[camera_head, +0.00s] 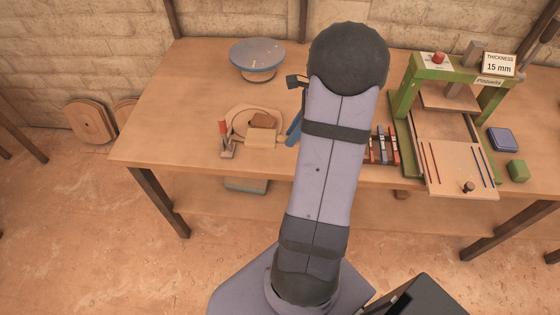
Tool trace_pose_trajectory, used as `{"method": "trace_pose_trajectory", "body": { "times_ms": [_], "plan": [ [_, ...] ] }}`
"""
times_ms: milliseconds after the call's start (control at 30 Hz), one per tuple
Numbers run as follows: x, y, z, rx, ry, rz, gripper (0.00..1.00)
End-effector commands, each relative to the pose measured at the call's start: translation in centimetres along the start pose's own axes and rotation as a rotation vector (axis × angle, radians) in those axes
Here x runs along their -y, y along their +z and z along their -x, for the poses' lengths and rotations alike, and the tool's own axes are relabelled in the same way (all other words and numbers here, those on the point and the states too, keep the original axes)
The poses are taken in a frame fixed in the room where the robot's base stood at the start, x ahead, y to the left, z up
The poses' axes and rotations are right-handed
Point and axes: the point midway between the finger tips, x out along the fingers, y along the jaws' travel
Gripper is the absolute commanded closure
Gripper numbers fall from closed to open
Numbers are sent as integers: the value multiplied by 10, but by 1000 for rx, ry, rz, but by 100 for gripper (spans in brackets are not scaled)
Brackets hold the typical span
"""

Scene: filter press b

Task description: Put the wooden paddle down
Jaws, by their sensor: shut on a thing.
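My arm stands across the middle of the view, and its upper links hide part of the table (205,75) behind them. I cannot make out my gripper or its fingertips; they seem hidden behind the arm. A small dark part (296,82) sticks out on the arm's left side. A blue-grey piece (294,128) shows below it at the arm's edge; I cannot tell what it belongs to. I cannot pick out the wooden paddle with certainty. A round wooden form (240,120) lies on the table left of the arm, with a brown block on it and a pale block at its front.
A blue-grey round dish (257,54) stands at the back left. A small red-handled clamp (225,138) stands by the round form. A green press (411,86) with a wooden board (455,155) stands right. The left table is clear.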

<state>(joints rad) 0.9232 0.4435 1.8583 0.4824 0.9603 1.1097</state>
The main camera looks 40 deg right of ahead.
Motion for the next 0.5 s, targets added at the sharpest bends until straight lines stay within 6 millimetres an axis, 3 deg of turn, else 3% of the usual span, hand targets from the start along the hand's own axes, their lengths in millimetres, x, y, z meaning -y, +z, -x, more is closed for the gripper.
{"method": "trace_pose_trajectory", "body": {
  "times_ms": [267, 500],
  "plan": [
    [-1, -3, -9, 1, -6, -22, 100],
    [-1, -17, -42, 0, -4, -21, 100]
  ]
}}
